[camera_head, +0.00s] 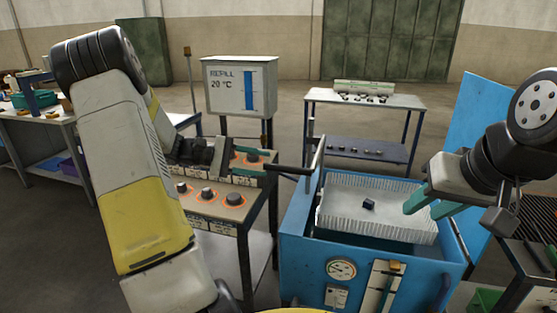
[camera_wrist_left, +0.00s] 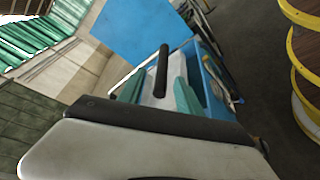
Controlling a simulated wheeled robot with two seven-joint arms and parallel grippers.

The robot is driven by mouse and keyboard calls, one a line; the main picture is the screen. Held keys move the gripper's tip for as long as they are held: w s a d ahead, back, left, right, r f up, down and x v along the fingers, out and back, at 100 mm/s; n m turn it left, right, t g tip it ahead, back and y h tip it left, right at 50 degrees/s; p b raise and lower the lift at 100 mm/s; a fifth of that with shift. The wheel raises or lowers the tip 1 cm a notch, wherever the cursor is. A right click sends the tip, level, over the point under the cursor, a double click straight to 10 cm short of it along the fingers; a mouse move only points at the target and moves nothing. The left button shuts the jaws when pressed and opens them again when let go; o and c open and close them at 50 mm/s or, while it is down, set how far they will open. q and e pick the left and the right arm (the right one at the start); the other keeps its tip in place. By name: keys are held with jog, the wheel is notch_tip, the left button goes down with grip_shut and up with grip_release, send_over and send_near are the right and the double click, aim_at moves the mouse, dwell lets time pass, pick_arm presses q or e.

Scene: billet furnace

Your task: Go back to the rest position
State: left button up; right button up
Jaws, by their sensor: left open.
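My left gripper (camera_head: 247,157) is open beside the panel table, left of the furnace (camera_head: 300,240). Its teal fingers show in the left wrist view (camera_wrist_left: 158,92). A black bar handle (camera_head: 290,170) extends from the furnace side toward it. In the left wrist view the handle (camera_wrist_left: 163,68) appears between the fingers; contact cannot be told. My right gripper (camera_head: 426,205) is at the furnace's right edge, its teal fingers apart with nothing between them. A small dark blue block (camera_head: 369,206) lies on the furnace's white ribbed bed, left of the right gripper.
The blue furnace lid (camera_head: 480,130) stands raised at the right. A panel table (camera_head: 218,200) with knobs stands left of the furnace, a display (camera_head: 240,87) behind it. A workbench (camera_head: 365,99) stands further back. Open floor shows between the benches.

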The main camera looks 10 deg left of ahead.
pick_arm(q)
jog(key=s+d+r+m+g+y, duration=0.3)
jog(key=s+d+y, duration=0.1)
jog(key=s+d, duration=0.25)
jog(key=s+d+r+m+t+y, duration=0.1)
jog(key=s+r+m+t+y, duration=0.1)
jog(key=s, duration=0.5)
jog(key=s+d+r+m+t+y, duration=0.1)
jog(key=s+r+m+t+y, duration=0.1)
jog(key=s+m+y, duration=0.3)
jog(key=s+y, duration=0.1)
jog(key=s, duration=0.2)
jog(key=shift+s+r+t+y, duration=0.3)
jog(key=shift+r+y, duration=0.05)
jog(key=shift+y, duration=0.05)
